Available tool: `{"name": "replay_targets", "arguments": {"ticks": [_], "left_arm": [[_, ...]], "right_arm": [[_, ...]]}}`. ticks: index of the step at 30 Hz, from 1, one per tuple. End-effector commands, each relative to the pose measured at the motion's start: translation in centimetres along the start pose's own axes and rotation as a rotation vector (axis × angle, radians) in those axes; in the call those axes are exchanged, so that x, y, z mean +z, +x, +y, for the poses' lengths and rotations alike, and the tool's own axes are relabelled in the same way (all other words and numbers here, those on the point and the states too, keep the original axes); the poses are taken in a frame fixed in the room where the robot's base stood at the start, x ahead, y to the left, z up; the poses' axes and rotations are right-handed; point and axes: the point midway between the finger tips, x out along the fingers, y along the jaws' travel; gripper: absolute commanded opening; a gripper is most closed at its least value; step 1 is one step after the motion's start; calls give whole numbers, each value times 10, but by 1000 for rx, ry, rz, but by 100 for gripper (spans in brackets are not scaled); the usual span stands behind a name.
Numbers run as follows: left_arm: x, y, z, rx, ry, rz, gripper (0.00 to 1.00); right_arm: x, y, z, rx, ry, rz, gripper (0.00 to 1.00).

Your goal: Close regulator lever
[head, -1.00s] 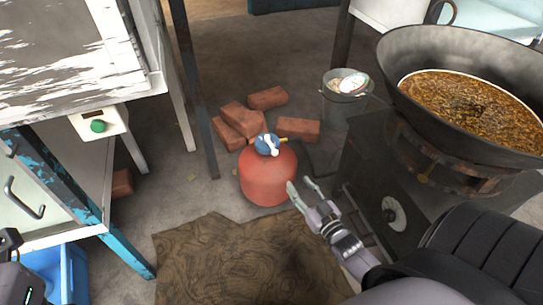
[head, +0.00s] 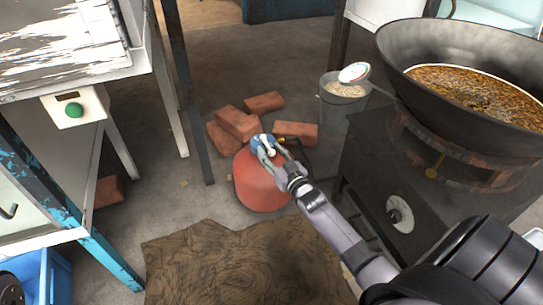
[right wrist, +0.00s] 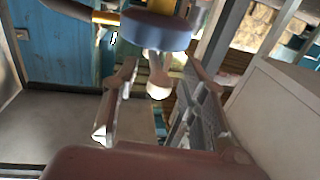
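A red gas cylinder (head: 258,188) stands on the floor near the middle of the head view. A blue regulator (head: 256,142) with a white lever sits on its top. My right gripper (head: 272,154) is at the regulator, and its fingers partly cover it. In the right wrist view the regulator (right wrist: 155,30) is at the top and the white lever (right wrist: 158,78) lies between the two fingers (right wrist: 156,95). The fingers are spread apart, with gaps beside the lever. My left gripper is not in view.
Several bricks (head: 238,124) lie behind the cylinder. A bucket (head: 342,110) stands behind right. A dark stove (head: 375,170) with a large pan (head: 400,75) stands at the right. A brown mat (head: 235,265) lies in front. A worn table (head: 75,60) is at the left.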

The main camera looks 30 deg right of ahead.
Motion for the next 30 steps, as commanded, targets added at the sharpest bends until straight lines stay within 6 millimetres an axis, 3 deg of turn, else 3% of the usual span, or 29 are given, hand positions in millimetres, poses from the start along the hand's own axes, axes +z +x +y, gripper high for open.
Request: {"name": "replay_targets", "arguments": {"ticks": [6,24,30], "left_arm": [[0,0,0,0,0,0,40],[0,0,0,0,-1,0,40],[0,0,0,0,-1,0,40]], "right_arm": [[0,0,0,0,0,-1,40],[0,0,0,0,0,0,0],[0,0,0,0,0,0,0]]}}
